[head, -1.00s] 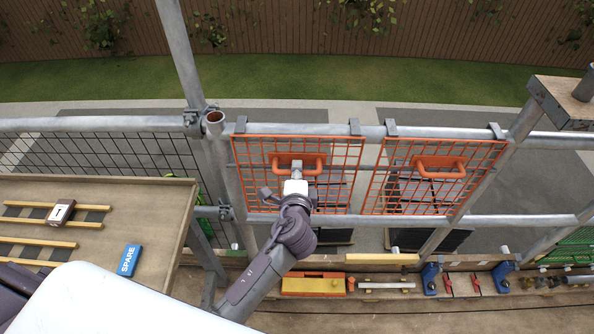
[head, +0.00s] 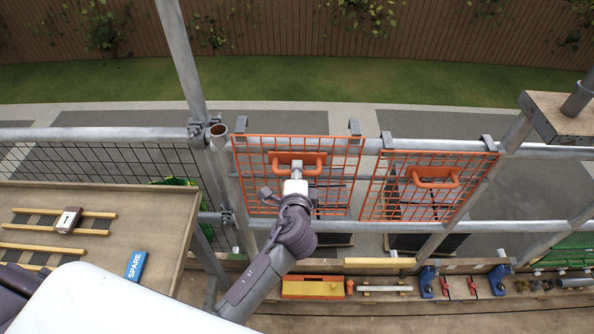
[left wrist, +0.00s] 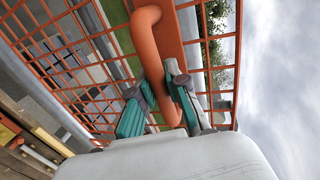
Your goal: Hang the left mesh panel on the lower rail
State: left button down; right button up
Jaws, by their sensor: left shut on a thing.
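The left mesh panel (head: 250,180) is an orange grid with a handle (head: 312,158) and two grey hooks on its top edge. My left gripper (head: 296,176) is shut on that handle, and the left wrist view shows the fingers (left wrist: 160,88) on either side of the orange bar (left wrist: 147,35). The panel's hooks (head: 354,126) stand above the upper rail (head: 372,147); whether they are clear of it is hard to tell. My right gripper is not in view.
A second orange panel (head: 430,200) hangs from the upper rail close to the right. An upright post (head: 185,65) stands at the left. A wooden table (head: 160,210) with a blue SPARE block (head: 136,265) is at the lower left. Tools lie on the ledge below.

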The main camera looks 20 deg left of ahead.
pick_arm(q)
jog(key=shift+r, duration=0.4)
jog(key=s+d, duration=0.2)
jog(key=s, duration=0.7)
jog(key=shift+s+d, duration=0.35)
jog(key=shift+d, duration=0.05)
jog(key=shift+f, duration=0.15)
dwell(1.8)
